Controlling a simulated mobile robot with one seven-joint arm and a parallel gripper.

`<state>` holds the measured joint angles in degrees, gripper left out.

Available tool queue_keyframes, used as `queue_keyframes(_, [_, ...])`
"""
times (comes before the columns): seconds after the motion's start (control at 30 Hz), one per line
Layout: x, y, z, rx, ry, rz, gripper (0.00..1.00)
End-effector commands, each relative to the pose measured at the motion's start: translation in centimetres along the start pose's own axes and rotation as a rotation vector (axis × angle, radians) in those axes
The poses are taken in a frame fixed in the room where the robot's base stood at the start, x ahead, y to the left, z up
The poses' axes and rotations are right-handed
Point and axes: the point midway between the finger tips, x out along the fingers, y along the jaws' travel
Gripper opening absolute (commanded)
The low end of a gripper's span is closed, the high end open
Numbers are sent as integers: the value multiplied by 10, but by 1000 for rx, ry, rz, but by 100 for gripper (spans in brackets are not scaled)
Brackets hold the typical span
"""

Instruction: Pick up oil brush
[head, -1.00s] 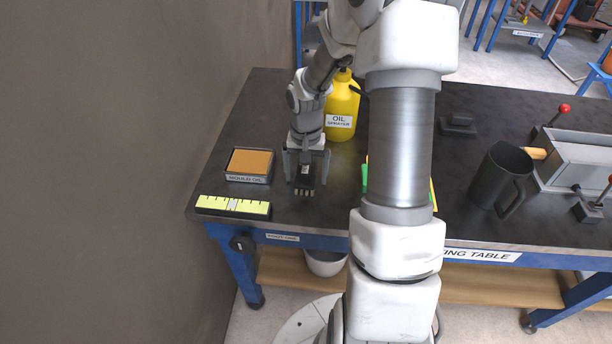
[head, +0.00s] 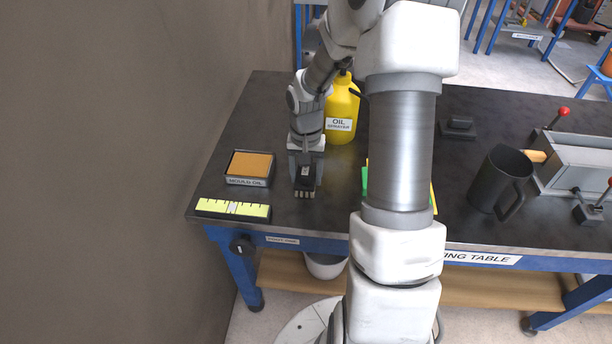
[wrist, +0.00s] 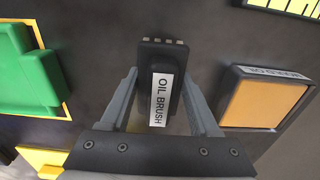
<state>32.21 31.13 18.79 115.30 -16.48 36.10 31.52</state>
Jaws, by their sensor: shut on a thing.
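The oil brush (head: 305,177) is a small black block with pale bristle tufts at its front end. In the wrist view the oil brush (wrist: 162,85) shows a white "OIL BRUSH" label, with its bristles at the top. My gripper (head: 302,172) is over the left part of the dark table. In the wrist view my gripper (wrist: 162,92) has a grey finger on each side of the brush and is shut on it. The brush is at or close to the table surface; I cannot tell whether it is lifted.
A mould oil tray (head: 249,182) with a tan pad stands left of the brush. A yellow-green scale (head: 233,208) lies at the front left edge. A yellow oil sprayer (head: 341,110) stands behind. A green object (wrist: 25,75) is on the other side. A dark jug (head: 500,180) stands right.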

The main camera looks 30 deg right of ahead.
Motion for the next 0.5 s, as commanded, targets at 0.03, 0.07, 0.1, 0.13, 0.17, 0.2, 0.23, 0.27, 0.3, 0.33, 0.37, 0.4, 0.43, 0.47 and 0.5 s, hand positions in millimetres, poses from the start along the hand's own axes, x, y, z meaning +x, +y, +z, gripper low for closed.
queue_keyframes(0.03, [-6,0,-1,0,2,0,2])
queue_keyframes(0.07, [-9,0,-1,1,2,0,2])
queue_keyframes(0.1, [-14,0,-1,1,3,0,2])
queue_keyframes(0.13, [-19,0,-1,1,4,-1,2])
queue_keyframes(0.17, [-24,0,-1,0,5,-1,2])
queue_keyframes(0.2, [-32,0,-1,0,4,0,2])
queue_keyframes(0.23, [-39,0,-1,1,6,-1,2])
queue_keyframes(0.27, [-43,3,-2,3,4,-1,2])
queue_keyframes(0.3, [-46,12,-8,7,3,0,2])
queue_keyframes(0.33, [-51,18,-12,7,4,-1,2])
queue_keyframes(0.37, [-54,24,-15,7,3,-1,2])
queue_keyframes(0.4, [-60,32,-20,8,3,-1,2])
queue_keyframes(0.43, [-64,38,-23,7,4,-1,2])
queue_keyframes(0.47, [-68,44,-26,6,4,-1,2])
queue_keyframes(0.5, [-73,51,-31,6,3,-1,2])
